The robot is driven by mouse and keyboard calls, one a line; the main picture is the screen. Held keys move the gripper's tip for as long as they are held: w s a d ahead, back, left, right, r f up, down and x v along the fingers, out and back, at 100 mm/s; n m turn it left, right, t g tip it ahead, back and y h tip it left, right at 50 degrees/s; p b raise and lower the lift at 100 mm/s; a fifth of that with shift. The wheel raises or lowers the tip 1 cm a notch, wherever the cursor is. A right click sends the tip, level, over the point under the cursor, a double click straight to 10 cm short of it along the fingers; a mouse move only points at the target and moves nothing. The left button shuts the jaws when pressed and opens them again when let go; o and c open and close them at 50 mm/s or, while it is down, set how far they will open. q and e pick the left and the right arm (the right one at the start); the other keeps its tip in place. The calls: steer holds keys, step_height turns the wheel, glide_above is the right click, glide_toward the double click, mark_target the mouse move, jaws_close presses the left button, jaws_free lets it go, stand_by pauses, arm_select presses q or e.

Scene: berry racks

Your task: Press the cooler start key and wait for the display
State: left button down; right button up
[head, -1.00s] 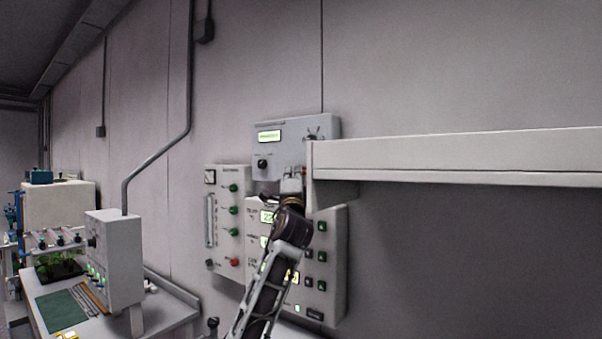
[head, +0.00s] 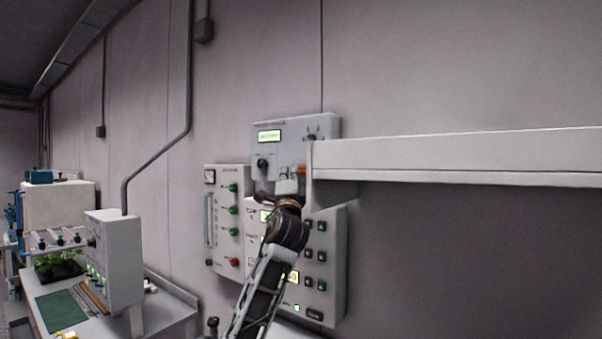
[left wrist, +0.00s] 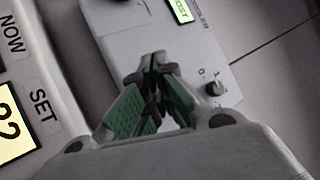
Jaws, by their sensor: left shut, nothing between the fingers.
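The upper grey control box (head: 295,128) on the wall has a lit green display (head: 269,136), a dark knob (head: 262,164) and a small switch at right. In the left wrist view its display (left wrist: 183,9) shows letters ending in "OST", beside partly cut-off lettering ending in "OLER". My left gripper (head: 289,184) is in front of the box's lower edge. In the left wrist view its green-padded fingers (left wrist: 158,64) are shut and empty, in front of the box face; contact cannot be told. An orange patch (head: 301,170) shows beside the fingers; a start key is not clearly visible. My right gripper is out of view.
A white shelf (head: 460,152) juts out just right of the gripper. Below is a panel (head: 334,250) with dark buttons and displays, partly behind my arm. Left of it is a panel (head: 224,175) with green buttons and a red one. A bench (head: 163,310) stands at lower left.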

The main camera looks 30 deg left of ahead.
arm_select(q)
steer(key=shift+s, duration=0.1)
steer(key=shift+s+a, duration=0.2)
steer(key=shift+s, duration=2.25)
